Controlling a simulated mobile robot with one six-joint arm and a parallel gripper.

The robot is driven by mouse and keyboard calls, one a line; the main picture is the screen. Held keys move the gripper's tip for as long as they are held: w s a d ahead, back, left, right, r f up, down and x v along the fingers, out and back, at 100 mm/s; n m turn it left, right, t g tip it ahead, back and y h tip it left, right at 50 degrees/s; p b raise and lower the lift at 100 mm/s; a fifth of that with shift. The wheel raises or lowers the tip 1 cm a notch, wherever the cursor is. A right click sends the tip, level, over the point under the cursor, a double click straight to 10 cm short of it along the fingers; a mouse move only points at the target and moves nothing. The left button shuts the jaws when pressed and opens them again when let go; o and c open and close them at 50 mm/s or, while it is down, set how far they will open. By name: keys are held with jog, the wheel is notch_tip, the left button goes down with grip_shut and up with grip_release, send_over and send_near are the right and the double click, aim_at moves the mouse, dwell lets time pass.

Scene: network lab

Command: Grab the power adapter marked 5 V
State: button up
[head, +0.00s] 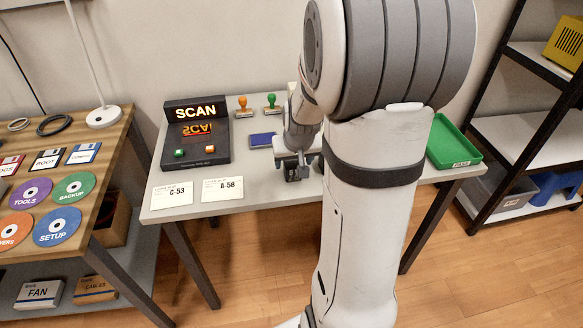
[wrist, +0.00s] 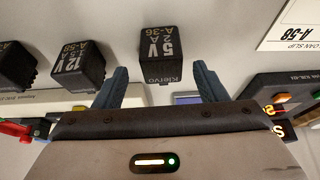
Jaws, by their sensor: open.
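The 5 V power adapter (wrist: 160,62) is a black block with white print, "5 V" and "A-36" and "Klervo", upside down in the wrist view. My gripper (wrist: 161,76) is open, with one finger on each side of the adapter's near end. I cannot tell how deep the fingers reach beside it; no grip shows. A second black adapter (wrist: 78,65), marked 12 V and A-58, stands to its left. A third black adapter (wrist: 14,66) is at the left edge, its print unclear.
The table (head: 260,200) also holds a SCAN unit (head: 196,140), slips C-53 (head: 172,194) and A-58 (head: 222,189), two stamps, a blue pad (head: 262,140) and a green tray (head: 455,145). A wooden table (head: 120,130) with discs stands left, a shelf (head: 540,130) right.

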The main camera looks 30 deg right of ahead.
aim_at(293, 163)
jog(key=x, duration=0.3)
jog(key=shift+a+f, duration=0.1)
jog(key=shift+f, duration=0.1)
jog(key=c, duration=1.2)
jog(key=shift+o, duration=0.2)
